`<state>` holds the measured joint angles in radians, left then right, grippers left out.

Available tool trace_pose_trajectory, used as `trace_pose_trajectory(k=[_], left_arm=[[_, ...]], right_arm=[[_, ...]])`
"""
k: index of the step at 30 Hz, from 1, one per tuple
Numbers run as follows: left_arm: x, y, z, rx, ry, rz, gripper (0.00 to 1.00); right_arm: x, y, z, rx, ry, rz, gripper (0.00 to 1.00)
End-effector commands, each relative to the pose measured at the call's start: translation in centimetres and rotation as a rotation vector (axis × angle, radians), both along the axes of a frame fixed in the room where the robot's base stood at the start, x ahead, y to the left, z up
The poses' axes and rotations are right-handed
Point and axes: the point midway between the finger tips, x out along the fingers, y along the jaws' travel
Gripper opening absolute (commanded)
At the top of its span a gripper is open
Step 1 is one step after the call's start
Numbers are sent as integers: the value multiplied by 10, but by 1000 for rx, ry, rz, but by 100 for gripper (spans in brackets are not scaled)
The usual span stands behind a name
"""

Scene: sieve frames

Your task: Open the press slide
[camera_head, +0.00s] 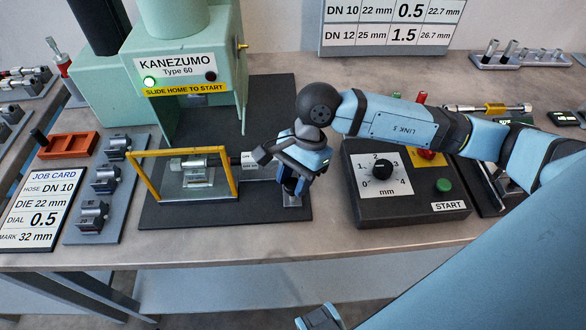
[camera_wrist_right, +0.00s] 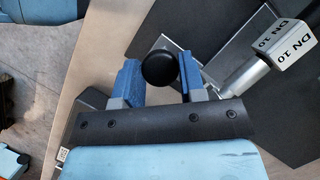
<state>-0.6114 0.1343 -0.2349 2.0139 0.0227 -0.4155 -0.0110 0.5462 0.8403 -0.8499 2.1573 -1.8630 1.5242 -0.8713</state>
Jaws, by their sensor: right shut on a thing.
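The press (camera_head: 185,65) is a pale green machine with a "SLIDE HOME TO START" strip and a lit green lamp. In front of it, a yellow-framed clear guard (camera_head: 233,172) stands around a silver fitting (camera_head: 195,162) on a small block. My right gripper (camera_head: 292,182) is right of the guard, at a small post on the dark base plate. In the right wrist view, my right gripper (camera_wrist_right: 158,80) has its fingers on either side of a round black knob (camera_wrist_right: 158,68) and is shut on it.
A hose end marked DN 10 (camera_wrist_right: 285,42) lies close beside my right gripper. The control box (camera_head: 405,190) with dial and green START button stands to the right. Die blocks (camera_head: 92,215) and a job card (camera_head: 42,210) lie left. The front table edge is bare.

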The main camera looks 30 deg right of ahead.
Motion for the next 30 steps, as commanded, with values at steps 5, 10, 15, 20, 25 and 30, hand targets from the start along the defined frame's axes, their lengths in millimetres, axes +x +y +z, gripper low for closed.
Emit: trace_pose_trajectory(k=[5, 10, 15, 20, 25, 30], left_arm=[[0, 0, 0, -2, 0, 1, 0], [0, 0, 0, -3, 0, 2, 0], [0, 0, 0, -2, -1, 3, 0], [1, 0, 0, -2, -1, 3, 0], [1, 0, 0, -2, -1, 3, 0], [1, 0, -3, -3, 0, 3, 0]], right_arm=[[-2, 1, 0, 0, 1, 0, 0], [-2, 1, 0, 0, 1, 0, 0], [-2, 1, 0, 0, 0, 0, 62], [-2, 1, 0, 0, 0, 0, 62], [-1, -1, 4, 0, -2, -1, 62], [3, -10, 26, -1, -5, -1, 62]])
